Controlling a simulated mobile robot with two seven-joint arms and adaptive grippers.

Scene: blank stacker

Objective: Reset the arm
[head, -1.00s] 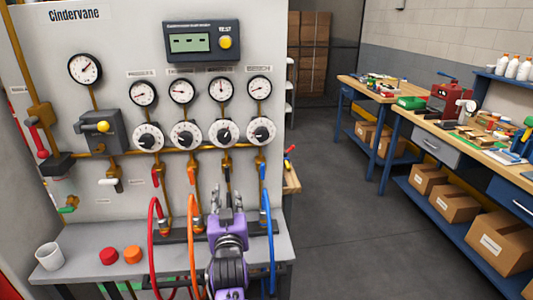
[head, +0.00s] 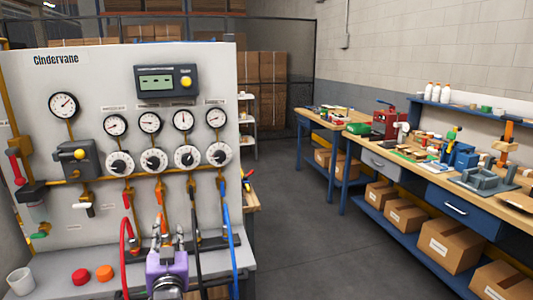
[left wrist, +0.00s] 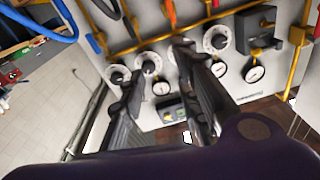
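My left gripper (head: 167,236), with a purple body, points up in front of the control panel (head: 95,85) and its grey shelf at the lower edge of the head view. In the left wrist view its two dark fingers (left wrist: 157,60) are spread apart with nothing between them; the panel's gauges and knobs show beyond. In the head view the gripper hides part of the orange hose (head: 160,212). I cannot tell whether it touches the hose. My right gripper is in neither current view.
A red hose (head: 125,245), a black hose (head: 195,225) and a blue hose (head: 230,235) hang close around the gripper. A white cup (head: 19,282), a red cap (head: 81,276) and an orange cap (head: 104,272) sit on the shelf. Open floor lies between panel and workbench (head: 420,175).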

